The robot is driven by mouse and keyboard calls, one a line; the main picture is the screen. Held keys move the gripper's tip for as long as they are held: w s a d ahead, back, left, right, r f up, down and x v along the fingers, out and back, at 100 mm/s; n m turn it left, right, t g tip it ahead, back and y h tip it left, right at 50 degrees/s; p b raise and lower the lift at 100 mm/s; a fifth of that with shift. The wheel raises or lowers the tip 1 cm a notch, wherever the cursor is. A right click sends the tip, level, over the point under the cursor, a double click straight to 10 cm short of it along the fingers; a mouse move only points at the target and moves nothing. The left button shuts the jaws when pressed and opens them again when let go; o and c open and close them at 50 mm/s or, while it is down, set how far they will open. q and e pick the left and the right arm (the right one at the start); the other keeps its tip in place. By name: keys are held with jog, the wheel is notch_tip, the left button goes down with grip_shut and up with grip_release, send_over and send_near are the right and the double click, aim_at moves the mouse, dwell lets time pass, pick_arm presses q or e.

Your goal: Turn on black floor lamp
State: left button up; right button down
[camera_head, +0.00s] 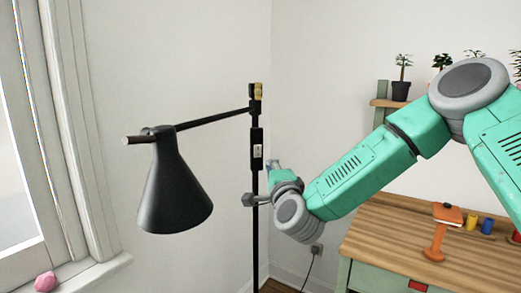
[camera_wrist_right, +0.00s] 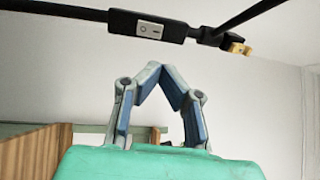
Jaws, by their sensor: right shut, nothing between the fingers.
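The black floor lamp has a cone shade (camera_head: 174,190) on a horizontal arm, held by a thin upright pole (camera_head: 256,222). A black switch box with a light rocker switch (camera_head: 257,151) sits on the pole below the joint. In the right wrist view the switch (camera_wrist_right: 149,30) shows clearly on its black box, above the fingertips in the picture. My right gripper (camera_wrist_right: 160,70) has its fingertips together, with nothing between them and a gap to the switch. In the head view the right gripper (camera_head: 273,168) is beside the pole, below the switch, partly hidden by my wrist. My left gripper is out of view.
A wooden-topped cabinet (camera_head: 385,232) with an orange lamp (camera_head: 441,228) stands at the right. A shelf with potted plants (camera_head: 401,75) is behind my right arm. A window (camera_head: 22,130) is at the left, with a pink object (camera_head: 45,281) on its sill.

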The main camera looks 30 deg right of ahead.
aim_at(260, 147)
jog(key=p+x, duration=0.1)
jog(key=x, duration=1)
jog(key=shift+w+d, duration=0.1)
jog(key=shift+w, duration=0.2)
jog(key=shift+w+r+p, duration=0.1)
jog(key=shift+w+p, duration=0.05)
jog(key=shift+p, duration=0.2)
jog(key=shift+g, duration=0.3)
